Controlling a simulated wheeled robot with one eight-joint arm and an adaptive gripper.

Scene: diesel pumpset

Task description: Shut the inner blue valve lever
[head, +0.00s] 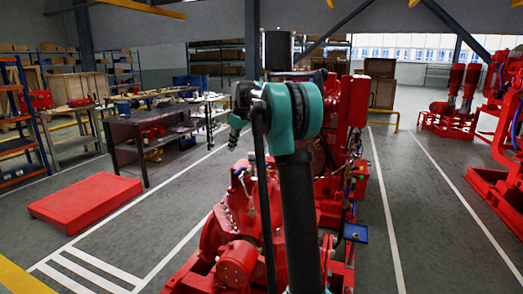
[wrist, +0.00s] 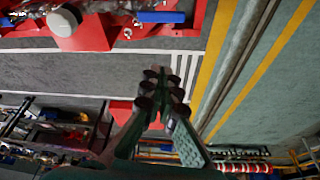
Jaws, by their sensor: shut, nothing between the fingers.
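In the wrist view a blue lever (wrist: 160,17) shows near the top edge, beside the red machine (wrist: 105,30). A second blue piece (wrist: 8,20) shows at the top left edge. I cannot tell which is the inner lever. My gripper (wrist: 161,88) is shut and empty, below the blue lever in the picture and apart from it, over the grey floor. In the head view the red pumpset (head: 235,215) stands behind and below my arm, which hides part of it. A blue piece (head: 356,232) shows at its right side. My gripper is not discernible there.
A low red platform (head: 86,200) lies on the floor at the left. A dark workbench (head: 150,137) and shelves stand behind it. More red pumps (head: 450,112) stand at the right. Lined floor is clear on both sides of the pumpset.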

